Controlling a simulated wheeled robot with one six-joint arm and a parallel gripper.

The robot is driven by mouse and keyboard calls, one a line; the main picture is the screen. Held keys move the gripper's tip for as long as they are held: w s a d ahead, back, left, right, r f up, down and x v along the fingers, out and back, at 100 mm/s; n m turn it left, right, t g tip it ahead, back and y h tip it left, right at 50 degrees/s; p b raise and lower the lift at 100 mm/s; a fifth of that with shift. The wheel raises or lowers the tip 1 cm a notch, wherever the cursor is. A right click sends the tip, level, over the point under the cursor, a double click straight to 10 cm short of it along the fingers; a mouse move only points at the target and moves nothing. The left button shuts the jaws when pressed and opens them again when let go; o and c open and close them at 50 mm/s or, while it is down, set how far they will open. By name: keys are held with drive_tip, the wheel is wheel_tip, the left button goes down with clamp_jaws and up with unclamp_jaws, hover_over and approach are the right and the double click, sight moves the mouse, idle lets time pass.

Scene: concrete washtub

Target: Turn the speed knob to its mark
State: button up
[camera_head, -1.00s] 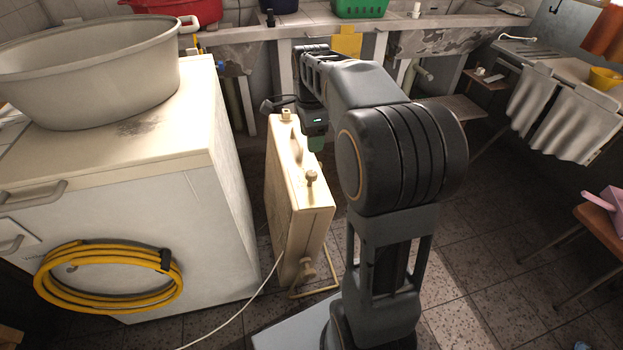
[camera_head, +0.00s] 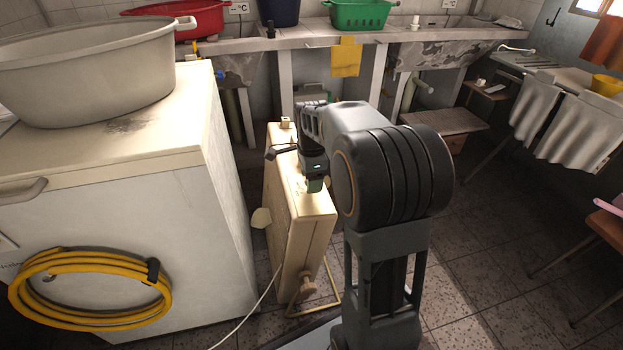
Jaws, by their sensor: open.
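A tall, narrow cream appliance (camera_head: 308,238) stands on the floor on a wire foot, with a white cord running from it. My gripper (camera_head: 315,186) is over the near part of its top, pointing down. The knob on that part of the top is hidden behind my gripper, so I cannot tell whether the fingers are around it or touching it. No mark for the knob can be made out. My gripper is open. A small block (camera_head: 285,122) sits at the far end of the top, and a round knob (camera_head: 307,287) is low on the near face.
A white cabinet (camera_head: 120,215) with a grey tub (camera_head: 85,75) and a coiled yellow hose (camera_head: 90,290) stands close on the left. Concrete sinks with a green basket (camera_head: 360,14) line the back.

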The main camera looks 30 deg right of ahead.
drive_tip(key=c, duration=0.9)
